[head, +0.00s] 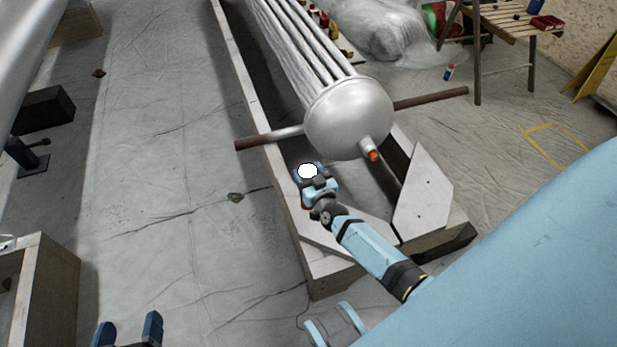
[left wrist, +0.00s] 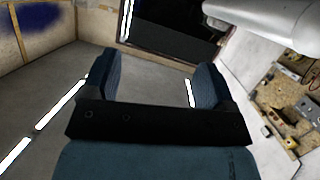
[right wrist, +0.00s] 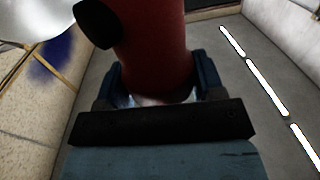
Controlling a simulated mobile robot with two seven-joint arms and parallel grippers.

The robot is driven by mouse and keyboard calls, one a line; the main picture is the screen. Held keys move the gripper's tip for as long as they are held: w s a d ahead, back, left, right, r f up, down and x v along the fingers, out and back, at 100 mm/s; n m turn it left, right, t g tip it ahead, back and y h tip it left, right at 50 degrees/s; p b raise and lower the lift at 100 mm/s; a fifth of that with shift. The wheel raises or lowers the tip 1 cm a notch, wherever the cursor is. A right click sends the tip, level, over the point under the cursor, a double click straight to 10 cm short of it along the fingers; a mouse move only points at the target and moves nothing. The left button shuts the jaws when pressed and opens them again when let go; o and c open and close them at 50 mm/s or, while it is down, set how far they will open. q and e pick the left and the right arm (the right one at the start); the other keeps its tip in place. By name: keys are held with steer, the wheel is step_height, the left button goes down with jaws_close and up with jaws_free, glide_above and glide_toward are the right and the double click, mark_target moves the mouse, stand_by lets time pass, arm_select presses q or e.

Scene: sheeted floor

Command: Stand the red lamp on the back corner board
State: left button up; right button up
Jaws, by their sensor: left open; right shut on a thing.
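The red lamp shows in the right wrist view as a red cylinder (right wrist: 152,45) with a black knob on its side. My right gripper (right wrist: 155,85) is shut on it. In the head view the lamp's bright white face (head: 307,171) shows at my right gripper (head: 312,182), over the near end of the wooden frame. One pale corner board (head: 425,192) lies on the frame right of the gripper. Another corner board (head: 365,226) lies partly under my right arm. I cannot tell which is the back one. My left gripper (head: 130,332) is open and empty at the bottom left.
A silver tank (head: 348,115) with a rounded end and an orange-tipped nozzle lies along the wooden frame (head: 262,135), just beyond my right gripper. A wooden box (head: 50,290) stands at left. The sheeted floor between is mostly clear.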

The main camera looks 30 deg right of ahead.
step_height(320, 180, down, 3)
steer(key=b, duration=0.2)
steer(key=shift+f+b, duration=0.2)
steer(key=shift+b, duration=0.2)
step_height(320, 180, down, 4)
steer(key=b, duration=0.4)
arm_select(q)
steer(key=d+r+t+h, duration=0.3)
steer(key=d+r, duration=0.1)
steer(key=r, duration=0.2)
steer(key=shift+w+h, duration=0.4)
steer(key=shift+w, duration=0.05)
arm_select(e)
steer(key=shift+r, duration=0.15)
arm_select(q)
steer(key=shift+a, duration=0.1)
steer(key=shift+f, duration=0.1)
arm_select(e)
steer(key=o, duration=1.3)
steer(key=shift+c, duration=0.2)
